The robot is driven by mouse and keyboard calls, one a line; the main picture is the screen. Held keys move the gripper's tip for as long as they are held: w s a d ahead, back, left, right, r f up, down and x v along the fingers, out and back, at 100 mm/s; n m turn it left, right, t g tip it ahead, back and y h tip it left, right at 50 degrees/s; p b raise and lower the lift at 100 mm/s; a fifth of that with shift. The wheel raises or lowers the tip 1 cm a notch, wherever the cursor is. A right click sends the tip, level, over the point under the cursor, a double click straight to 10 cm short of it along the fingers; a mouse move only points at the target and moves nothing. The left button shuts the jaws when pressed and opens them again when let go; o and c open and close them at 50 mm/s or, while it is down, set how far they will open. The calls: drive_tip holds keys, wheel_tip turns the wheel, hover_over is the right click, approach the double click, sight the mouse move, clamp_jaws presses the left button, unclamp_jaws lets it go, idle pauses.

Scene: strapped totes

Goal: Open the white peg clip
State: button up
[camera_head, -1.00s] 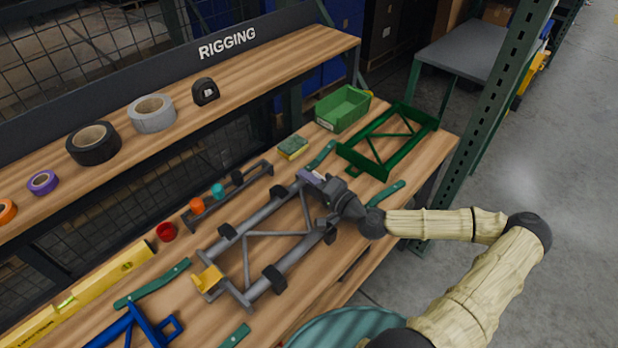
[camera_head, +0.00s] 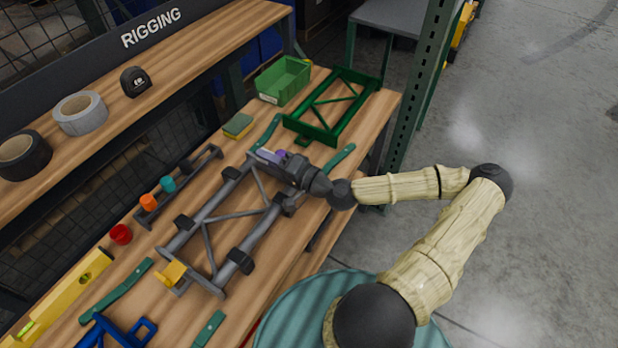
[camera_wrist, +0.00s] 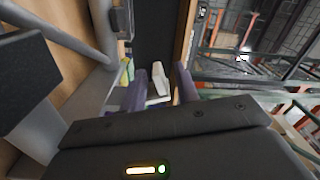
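The white peg clip (camera_wrist: 158,80) shows in the wrist view as a small pale piece just beyond and between my purple fingertips. In the head view it is mostly hidden by my gripper, so I cannot make out its jaws. My gripper (camera_wrist: 162,88) has its two fingers apart, with a visible gap on the right side of the clip. In the head view my gripper (camera_head: 276,155) is at the far end of the grey frame (camera_head: 207,250), low over it. The frame lies on the wooden bench, with a yellow piece (camera_head: 172,273) at its near end.
Black clips (camera_head: 240,261) sit along the frame's rails. A dark rail with an orange (camera_head: 148,202) and a teal piece (camera_head: 168,184) lies to the left. A green frame (camera_head: 333,105) and green bin (camera_head: 283,80) stand beyond. A shelf upright (camera_head: 415,90) rises to the right.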

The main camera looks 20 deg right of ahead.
drive_tip(key=p+v, duration=0.1)
drive_tip(key=v, duration=1.3)
drive_tip(key=shift+s, duration=0.1)
idle(0.3)
